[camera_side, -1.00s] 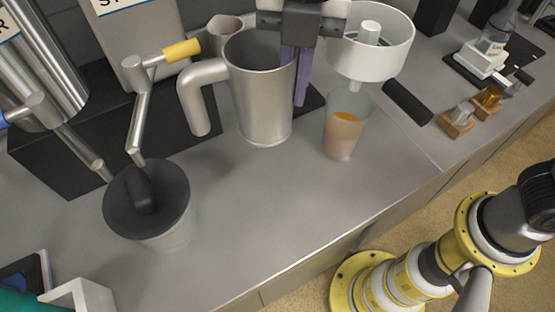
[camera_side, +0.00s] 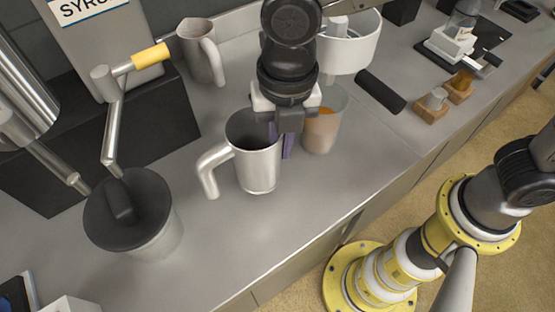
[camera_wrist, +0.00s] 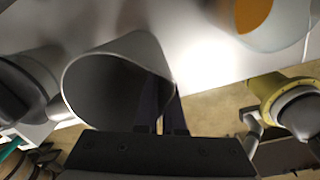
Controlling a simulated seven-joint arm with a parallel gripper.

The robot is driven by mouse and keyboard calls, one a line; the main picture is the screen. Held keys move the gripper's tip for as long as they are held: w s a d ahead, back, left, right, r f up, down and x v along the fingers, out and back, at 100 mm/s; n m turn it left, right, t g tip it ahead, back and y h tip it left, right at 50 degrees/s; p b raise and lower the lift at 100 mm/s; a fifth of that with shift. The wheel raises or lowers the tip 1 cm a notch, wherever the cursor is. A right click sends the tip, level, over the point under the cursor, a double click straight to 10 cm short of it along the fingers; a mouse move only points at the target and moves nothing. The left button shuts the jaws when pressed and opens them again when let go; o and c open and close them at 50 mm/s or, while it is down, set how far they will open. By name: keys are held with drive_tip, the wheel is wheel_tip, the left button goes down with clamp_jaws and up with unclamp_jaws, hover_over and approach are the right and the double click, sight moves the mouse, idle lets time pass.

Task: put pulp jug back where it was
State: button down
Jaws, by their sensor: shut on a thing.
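A silver metal jug (camera_side: 259,165), which I take to be the pulp jug, is upright in the side view, its handle pointing left. My gripper (camera_side: 284,145) is shut on the right side of its rim, with purple-grey fingers over the wall. The jug's base is at or very near the counter; I cannot tell whether it touches. In the wrist view, the jug's open mouth (camera_wrist: 110,85) is left of the fingers (camera_wrist: 162,110) and its inside looks dark.
A second metal jug (camera_side: 201,55) stands behind. A dark-lidded pot (camera_side: 135,215) is at left. Bare counter (camera_side: 230,235) lies in front.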

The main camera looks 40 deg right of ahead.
sight(280, 162)
drive_tip(key=shift+f, duration=2.1)
drive_tip(key=shift+f, duration=0.1)
drive_tip(key=c, duration=1)
unclamp_jaws()
drive_tip(key=r, duration=1.2)
drive_tip(key=shift+s+d+r, duration=0.1)
drive_tip(key=shift+s+d, duration=0.05)
drive_tip(key=shift+d, duration=0.1)
